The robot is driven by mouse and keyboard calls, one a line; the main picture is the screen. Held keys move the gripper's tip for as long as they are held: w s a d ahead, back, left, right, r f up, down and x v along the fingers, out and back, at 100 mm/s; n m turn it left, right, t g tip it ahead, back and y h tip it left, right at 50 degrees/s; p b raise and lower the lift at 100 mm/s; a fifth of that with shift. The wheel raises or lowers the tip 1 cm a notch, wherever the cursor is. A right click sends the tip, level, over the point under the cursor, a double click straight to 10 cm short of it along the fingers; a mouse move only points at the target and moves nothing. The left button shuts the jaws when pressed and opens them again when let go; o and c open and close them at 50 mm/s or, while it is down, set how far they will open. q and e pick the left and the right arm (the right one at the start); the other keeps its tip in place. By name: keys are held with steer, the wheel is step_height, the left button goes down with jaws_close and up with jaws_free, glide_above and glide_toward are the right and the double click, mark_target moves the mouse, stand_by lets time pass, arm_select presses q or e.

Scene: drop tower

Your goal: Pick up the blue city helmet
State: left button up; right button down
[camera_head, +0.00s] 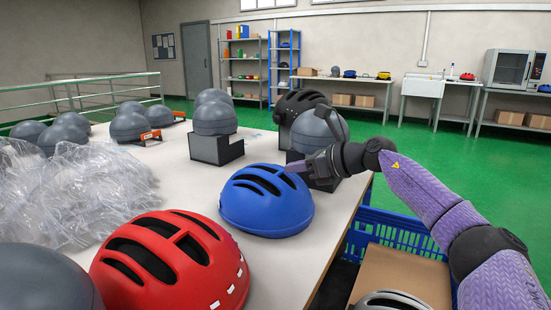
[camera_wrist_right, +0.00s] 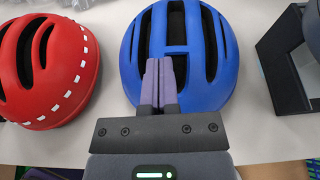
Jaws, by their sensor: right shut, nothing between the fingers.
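The blue city helmet (camera_head: 267,203) sits dome up on the table, with dark vent slots on top. In the right wrist view the blue helmet (camera_wrist_right: 203,62) fills the upper middle. My right gripper (camera_head: 291,168) is at the helmet's upper right side, above its shell. In the wrist view my right gripper (camera_wrist_right: 159,72) shows both purple fingers together, in front of the helmet, with nothing between them. Whether the fingertips touch the shell I cannot tell. My left gripper is not in view.
A red helmet (camera_head: 172,266) sits nearer on the left. Clear plastic bags (camera_head: 75,195) lie at left. Grey headforms (camera_head: 213,118) on dark stands are behind, one beside a black helmet (camera_head: 300,102). A blue crate (camera_head: 400,235) is past the table's right edge.

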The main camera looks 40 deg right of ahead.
mark_target(262, 173)
steer(key=w, duration=0.1)
steer(key=w+a, duration=0.1)
steer(key=w, duration=0.2)
steer(key=shift+w+a, duration=0.3)
steer(key=shift+w, duration=0.05)
steer(key=shift+w+a+f+b, duration=0.1)
steer(key=shift+w+f+b, duration=0.2)
steer(key=shift+f+b, duration=0.5)
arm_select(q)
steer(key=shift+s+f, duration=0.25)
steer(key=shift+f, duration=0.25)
arm_select(e)
steer(key=shift+f, duration=0.15)
